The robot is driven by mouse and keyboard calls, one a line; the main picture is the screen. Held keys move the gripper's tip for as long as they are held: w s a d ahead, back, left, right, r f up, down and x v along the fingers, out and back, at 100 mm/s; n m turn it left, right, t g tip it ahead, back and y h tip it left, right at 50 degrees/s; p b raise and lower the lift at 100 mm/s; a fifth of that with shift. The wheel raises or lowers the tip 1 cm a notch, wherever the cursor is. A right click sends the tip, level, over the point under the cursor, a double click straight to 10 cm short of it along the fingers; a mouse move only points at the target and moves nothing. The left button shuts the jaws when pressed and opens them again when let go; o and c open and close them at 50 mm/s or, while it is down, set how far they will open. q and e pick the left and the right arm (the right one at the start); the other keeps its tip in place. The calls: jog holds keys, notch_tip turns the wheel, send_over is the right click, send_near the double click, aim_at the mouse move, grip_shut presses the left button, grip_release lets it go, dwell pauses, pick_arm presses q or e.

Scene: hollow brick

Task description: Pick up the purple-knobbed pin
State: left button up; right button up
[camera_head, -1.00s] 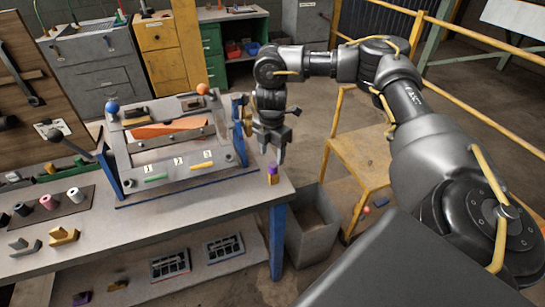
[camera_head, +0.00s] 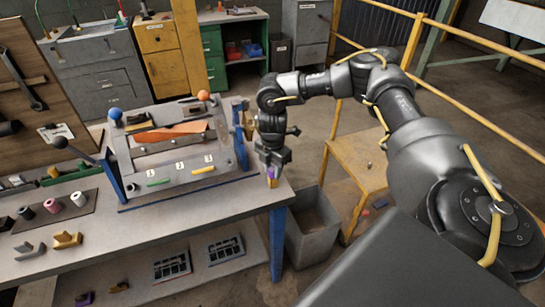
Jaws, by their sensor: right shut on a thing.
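The purple-knobbed pin (camera_head: 271,179) stands near the right front corner of the workbench, in what looks like a small yellow holder. Its purple top shows between the fingers of my right gripper (camera_head: 271,170), which points down and is shut on it. The fingers hide part of the pin. I cannot tell whether the pin is clear of its holder. My left gripper is not in view.
A tilted fixture frame (camera_head: 180,150) with blue and orange ball knobs stands on the bench (camera_head: 190,222) just left of my right gripper. A grey bin (camera_head: 312,228) and yellow stand (camera_head: 358,160) are to the right.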

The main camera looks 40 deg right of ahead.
jog(key=shift+c, duration=0.7)
jog(key=shift+r, duration=0.1)
jog(key=shift+r, duration=0.55)
notch_tip(320, 180, up, 17)
